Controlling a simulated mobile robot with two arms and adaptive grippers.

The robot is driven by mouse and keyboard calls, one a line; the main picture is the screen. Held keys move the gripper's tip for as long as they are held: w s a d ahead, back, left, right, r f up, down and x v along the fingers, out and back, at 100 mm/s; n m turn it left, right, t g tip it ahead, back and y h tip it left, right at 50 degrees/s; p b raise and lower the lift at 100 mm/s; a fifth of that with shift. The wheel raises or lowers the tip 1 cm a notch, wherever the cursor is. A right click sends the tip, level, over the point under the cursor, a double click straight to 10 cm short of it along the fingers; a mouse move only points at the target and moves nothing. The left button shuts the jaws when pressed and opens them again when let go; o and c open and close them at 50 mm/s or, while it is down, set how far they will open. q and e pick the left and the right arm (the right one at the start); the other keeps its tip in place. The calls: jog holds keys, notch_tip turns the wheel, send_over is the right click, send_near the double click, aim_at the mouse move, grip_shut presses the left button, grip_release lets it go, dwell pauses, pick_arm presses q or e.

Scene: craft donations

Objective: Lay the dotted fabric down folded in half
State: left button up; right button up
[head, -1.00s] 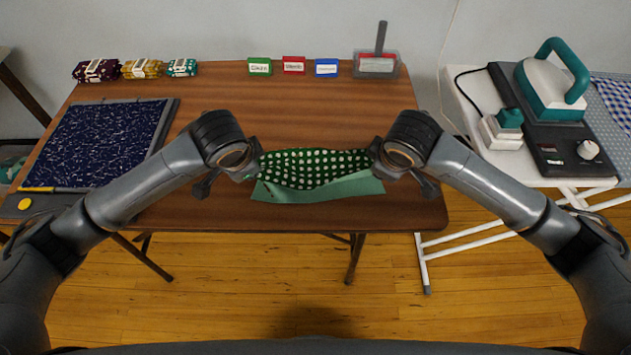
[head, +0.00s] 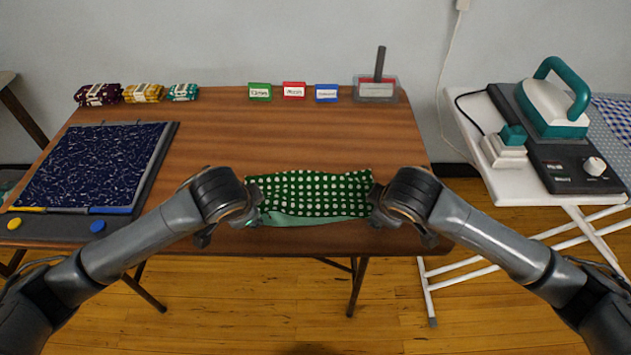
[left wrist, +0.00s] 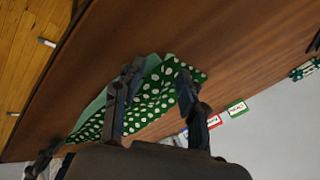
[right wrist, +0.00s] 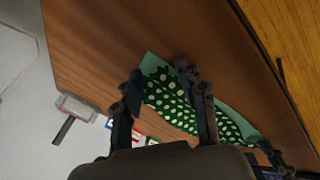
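The dotted fabric (head: 310,190), dark green with white dots, lies doubled over near the table's front edge. Its dotted side faces up, and a narrow pale green strip of the plain side (head: 318,220) shows along the front. My left gripper (left wrist: 158,80) is at its left end, fingers apart, with fabric visible between and below them. My right gripper (right wrist: 160,76) is at its right end, fingers also apart with fabric between. Whether the fingertips touch the cloth is unclear. The arms partly hide both ends in the head view.
On the wooden table (head: 250,130) are a dark blue mat (head: 95,165) at left, fabric bundles (head: 143,93), three label blocks (head: 294,90) and a clear container (head: 376,90) at the back. An iron (head: 552,105) stands at right. The table's middle is clear.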

pick_arm(q)
jog(key=s+v, duration=0.1)
jog(key=v, duration=0.9)
pick_arm(e)
jog(key=s+v, duration=0.1)
jog(key=v, duration=0.9)
pick_arm(q)
jog(key=shift+s+r, duration=0.1)
jog(key=shift+s, duration=0.05)
pick_arm(e)
jog(key=shift+s+r, duration=0.1)
jog(key=shift+s, duration=0.05)
